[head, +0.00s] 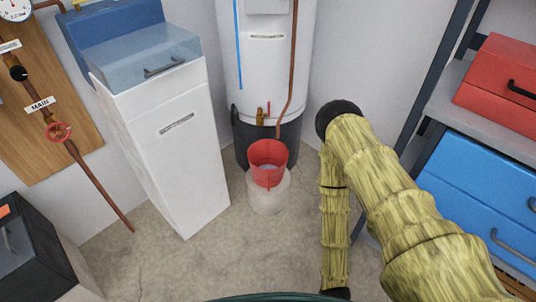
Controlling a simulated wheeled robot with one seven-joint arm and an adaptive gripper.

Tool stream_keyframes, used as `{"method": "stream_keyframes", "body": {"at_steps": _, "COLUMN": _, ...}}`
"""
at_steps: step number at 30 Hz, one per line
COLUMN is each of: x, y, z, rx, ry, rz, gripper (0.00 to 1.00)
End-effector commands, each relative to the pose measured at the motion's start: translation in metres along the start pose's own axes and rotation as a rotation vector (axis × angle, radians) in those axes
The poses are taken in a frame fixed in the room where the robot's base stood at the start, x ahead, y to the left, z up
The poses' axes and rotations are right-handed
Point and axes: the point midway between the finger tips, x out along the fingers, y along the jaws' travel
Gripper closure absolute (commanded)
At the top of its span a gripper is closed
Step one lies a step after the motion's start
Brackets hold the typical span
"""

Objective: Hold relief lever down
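The white tank (262,70) stands upright against the back wall, with its top cut off by the picture edge. A small brass fitting (260,117) with a red handle sits low on its front. I cannot tell whether this handle is the relief lever; no other lever on the tank is clear. A copper pipe (290,85) runs down the tank's right side towards a red bucket (268,165). My arm reaches in from the lower right and bends at a black joint right of the tank. My gripper does not show, so its state is hidden.
A white cabinet (180,150) with a clear blue lid stands left of the tank. A board with a gauge (16,8) and a red valve wheel (58,131) is at far left. A dark box (35,245) is lower left. Shelves with red (500,80) and blue (480,200) cases are right. Floor between is clear.

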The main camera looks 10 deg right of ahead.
Motion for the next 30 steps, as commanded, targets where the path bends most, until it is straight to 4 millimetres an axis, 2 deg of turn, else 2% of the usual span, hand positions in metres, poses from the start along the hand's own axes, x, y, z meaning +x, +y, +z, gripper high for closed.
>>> {"method": "stream_keyframes", "body": {"at_steps": 30, "x": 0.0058, "y": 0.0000, "z": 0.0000, "rx": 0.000, "ry": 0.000, "rz": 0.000, "gripper": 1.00}}
